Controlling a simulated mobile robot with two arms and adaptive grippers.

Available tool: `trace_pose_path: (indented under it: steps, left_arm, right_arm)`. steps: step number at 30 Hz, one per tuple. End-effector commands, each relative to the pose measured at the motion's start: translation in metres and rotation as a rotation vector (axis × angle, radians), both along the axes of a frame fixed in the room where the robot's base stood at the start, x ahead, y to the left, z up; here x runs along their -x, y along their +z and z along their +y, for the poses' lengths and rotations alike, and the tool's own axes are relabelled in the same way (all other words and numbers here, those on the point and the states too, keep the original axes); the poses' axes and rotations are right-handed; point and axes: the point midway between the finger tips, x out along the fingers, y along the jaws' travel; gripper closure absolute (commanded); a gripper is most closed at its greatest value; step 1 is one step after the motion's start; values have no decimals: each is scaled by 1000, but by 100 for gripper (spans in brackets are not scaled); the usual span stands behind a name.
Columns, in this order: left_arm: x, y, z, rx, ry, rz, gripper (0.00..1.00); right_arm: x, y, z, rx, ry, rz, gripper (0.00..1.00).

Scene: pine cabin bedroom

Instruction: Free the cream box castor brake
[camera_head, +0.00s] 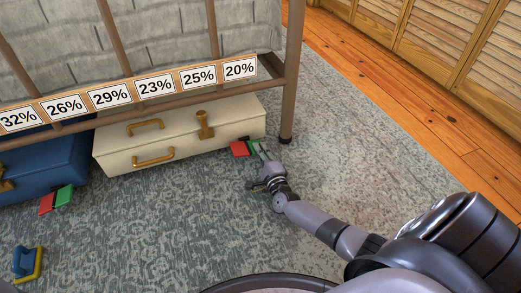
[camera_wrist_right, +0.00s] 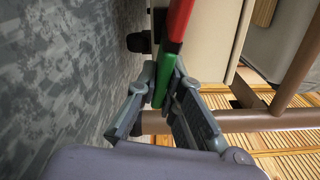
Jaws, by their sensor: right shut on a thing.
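The cream box (camera_head: 180,135) lies under the bed frame, with brass handles and a brass latch. Its castor brake is a two-part pedal at its front right corner, with a red half (camera_head: 239,149) and a green half (camera_head: 253,147). My right gripper (camera_head: 262,154) is at the green half. In the right wrist view the fingers (camera_wrist_right: 165,82) are shut on the green half (camera_wrist_right: 161,78), and the red half (camera_wrist_right: 178,18) lies beyond. A dark castor (camera_wrist_right: 139,42) shows beside the box (camera_wrist_right: 212,30). My left gripper is in neither view.
A blue box (camera_head: 50,165) with its own red and green pedal (camera_head: 56,199) stands left. A blue and yellow object (camera_head: 28,263) lies on the rug. A bed leg (camera_head: 291,85) stands close to my right gripper. The rug (camera_head: 345,130) right of it is clear.

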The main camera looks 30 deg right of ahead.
Motion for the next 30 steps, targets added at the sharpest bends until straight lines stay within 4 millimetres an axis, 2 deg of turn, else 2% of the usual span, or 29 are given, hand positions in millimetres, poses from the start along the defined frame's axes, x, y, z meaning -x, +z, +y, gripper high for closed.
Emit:
trace_pose_path:
  steps: [7,8,16,26,30]
  left_arm:
    - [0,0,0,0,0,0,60]
    - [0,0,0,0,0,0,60]
    - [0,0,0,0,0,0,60]
    - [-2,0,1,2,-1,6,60]
    - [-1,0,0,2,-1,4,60]
  right_arm:
    - [0,-1,1,-7,1,1,100]
    - [0,-1,1,-7,1,1,90]
    - [0,-1,1,-4,0,1,72]
    - [2,-1,1,-3,0,1,72]
    - [16,-2,5,-5,2,3,72]
